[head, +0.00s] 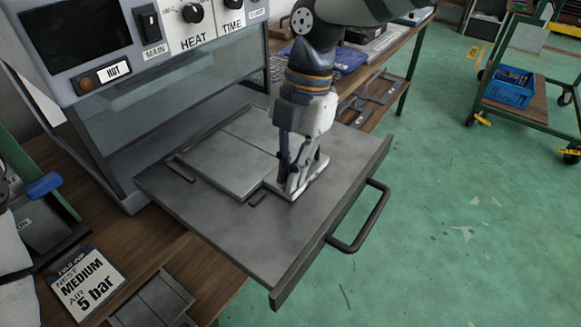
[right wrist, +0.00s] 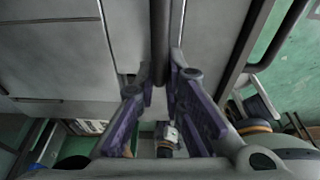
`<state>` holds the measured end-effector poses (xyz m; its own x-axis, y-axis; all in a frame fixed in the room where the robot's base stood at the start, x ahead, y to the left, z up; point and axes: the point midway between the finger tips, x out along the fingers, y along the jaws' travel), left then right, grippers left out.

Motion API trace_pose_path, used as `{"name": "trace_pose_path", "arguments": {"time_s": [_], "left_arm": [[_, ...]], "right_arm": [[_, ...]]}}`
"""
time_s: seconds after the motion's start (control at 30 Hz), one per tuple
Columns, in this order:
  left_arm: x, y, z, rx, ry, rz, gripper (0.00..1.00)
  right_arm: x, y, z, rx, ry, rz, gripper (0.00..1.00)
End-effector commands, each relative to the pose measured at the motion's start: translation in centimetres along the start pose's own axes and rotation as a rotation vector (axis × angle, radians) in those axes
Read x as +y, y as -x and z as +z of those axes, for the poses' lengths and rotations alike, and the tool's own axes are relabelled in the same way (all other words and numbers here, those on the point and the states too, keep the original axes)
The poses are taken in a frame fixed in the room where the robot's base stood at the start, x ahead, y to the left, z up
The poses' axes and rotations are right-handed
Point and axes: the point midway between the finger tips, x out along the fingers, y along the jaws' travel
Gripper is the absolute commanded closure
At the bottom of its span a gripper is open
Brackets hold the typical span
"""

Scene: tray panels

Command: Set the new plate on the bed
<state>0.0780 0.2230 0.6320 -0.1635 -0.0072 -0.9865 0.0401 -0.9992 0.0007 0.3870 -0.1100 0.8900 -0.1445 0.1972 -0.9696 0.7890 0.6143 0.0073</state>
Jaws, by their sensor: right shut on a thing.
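The bed (head: 330,205) is a dark grey drawer-like slab with a bar handle (head: 362,222), pulled out in front of the machine. A lighter grey flat plate (head: 225,165) lies on or very close above the bed; I cannot tell if it touches everywhere. My right gripper (head: 294,188) points down at the plate's right side, its fingers closed. In the right wrist view, a dark bar (right wrist: 160,45) stands between the fingers, with grey plate surface behind it. The fingers hide part of the grip. My left gripper is not clearly seen.
The machine (head: 190,70) has a HOT lamp and HEAT and TIME knobs. A card (head: 88,283) reading MEDIUM, 5 bar lies on the wooden bench, beside another grey plate (head: 155,302). More grey plates (head: 375,90) lie behind the bed.

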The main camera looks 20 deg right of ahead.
Motion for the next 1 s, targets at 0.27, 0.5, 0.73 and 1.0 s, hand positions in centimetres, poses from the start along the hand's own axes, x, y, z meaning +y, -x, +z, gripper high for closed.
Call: {"name": "trace_pose_path", "arguments": {"time_s": [0.27, 0.5, 0.73, 1.0], "left_arm": [[0.0, 0.1, 0.0, 0.002, 0.0, 0.0, 0.7], [0.0, 0.0, 0.0, 0.001, 0.0, 0.0, 0.7], [0.0, 0.0, 0.0, 0.001, 0.0, 0.0, 0.7], [0.0, 0.0, 0.0, 0.001, 0.0, 0.0, 0.7]], "right_arm": [[0.1, 0.2, 0.0, -0.002, 0.001, 0.005, 0.84], [0.1, 0.1, 0.0, 0.0, 0.0, 0.002, 0.67], [0.0, 1.2, 0.0, 0.0, -0.001, 0.002, 0.67], [0.1, 8.3, 0.0, -0.002, -0.001, 0.005, 0.67]]}}
